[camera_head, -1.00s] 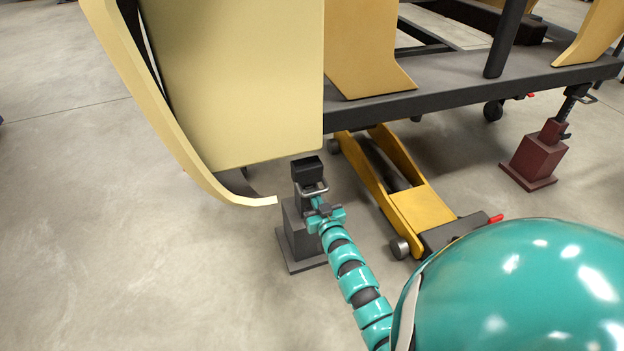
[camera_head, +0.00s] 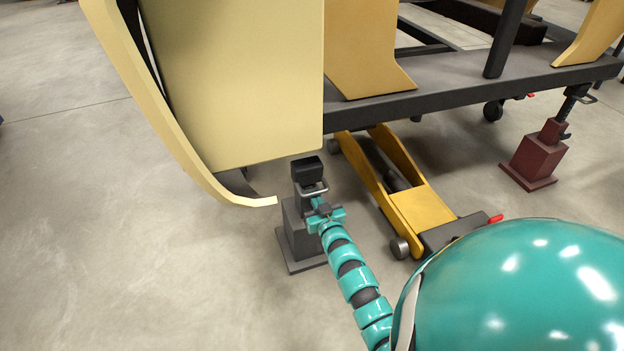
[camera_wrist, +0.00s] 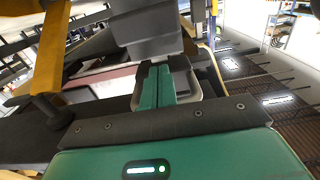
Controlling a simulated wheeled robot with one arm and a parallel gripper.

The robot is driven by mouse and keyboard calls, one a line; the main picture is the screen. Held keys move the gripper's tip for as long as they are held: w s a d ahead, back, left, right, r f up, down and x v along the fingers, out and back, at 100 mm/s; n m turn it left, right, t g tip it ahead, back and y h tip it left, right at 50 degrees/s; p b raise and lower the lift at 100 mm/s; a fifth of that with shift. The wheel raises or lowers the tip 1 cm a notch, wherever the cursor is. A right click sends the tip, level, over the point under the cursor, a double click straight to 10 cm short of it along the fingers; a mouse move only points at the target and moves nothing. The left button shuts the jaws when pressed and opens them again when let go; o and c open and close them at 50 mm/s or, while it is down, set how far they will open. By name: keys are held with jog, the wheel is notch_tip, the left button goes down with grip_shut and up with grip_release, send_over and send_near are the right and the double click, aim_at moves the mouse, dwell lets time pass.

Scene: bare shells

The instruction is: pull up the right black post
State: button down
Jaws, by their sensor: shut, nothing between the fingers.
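A dark grey stand (camera_head: 300,236) with a black-capped post (camera_head: 306,168) stands on the floor below the cream panel. A pale loop handle sticks out from the post's near side. My gripper (camera_head: 319,203) is at this handle, close against the post. In the wrist view its teal fingers (camera_wrist: 155,84) are shut together inside the pale loop (camera_wrist: 187,75), below the grey post block (camera_wrist: 146,32), with nothing between them. Contact with the loop is unclear. A dark red stand (camera_head: 536,158) with a black post (camera_head: 571,104) is at the far right, away from my gripper.
A cream curved panel (camera_head: 235,90) hangs just behind and left of the near post. A dark frame beam (camera_head: 460,90) runs to the right. A yellow floor jack (camera_head: 418,203) lies close to the right of the stand. The floor at left is clear.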

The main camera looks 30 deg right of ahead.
jog(key=shift+r+p, duration=4.85)
jog(key=shift+r, duration=1.25)
jog(key=shift+f+b, duration=0.45)
jog(key=shift+f, duration=0.9)
jog(key=p+v, duration=0.4)
jog(key=v, duration=0.5)
